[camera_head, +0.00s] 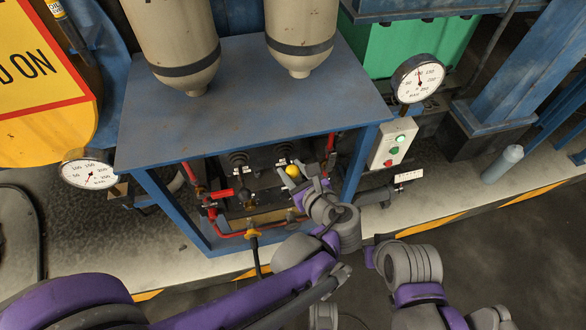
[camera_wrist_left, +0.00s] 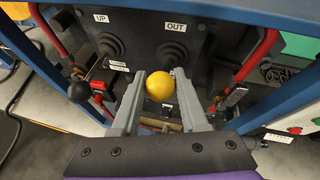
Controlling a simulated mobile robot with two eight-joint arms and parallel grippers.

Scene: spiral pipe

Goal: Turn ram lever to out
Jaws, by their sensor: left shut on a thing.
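The ram lever shows as a yellow ball knob (camera_head: 292,170), in front of the dark control panel under the blue table. In the left wrist view the yellow knob (camera_wrist_left: 160,87) sits between the two grey fingers of my left gripper (camera_wrist_left: 158,90), which is shut on it. In the head view my left gripper (camera_head: 297,182) reaches the knob from the front. An "OUT" label (camera_wrist_left: 174,27) is on the panel above the right rubber boot (camera_wrist_left: 173,48). The lever's shaft is mostly hidden behind the knob. My right gripper is not in view; only right arm links show.
A second lever with a black knob (camera_wrist_left: 80,91) stands left, near the "UP" label (camera_wrist_left: 102,18). Red pipes (camera_wrist_left: 263,55) flank the panel. The blue table (camera_head: 250,95) overhangs it. A white button box (camera_head: 394,145) is at right.

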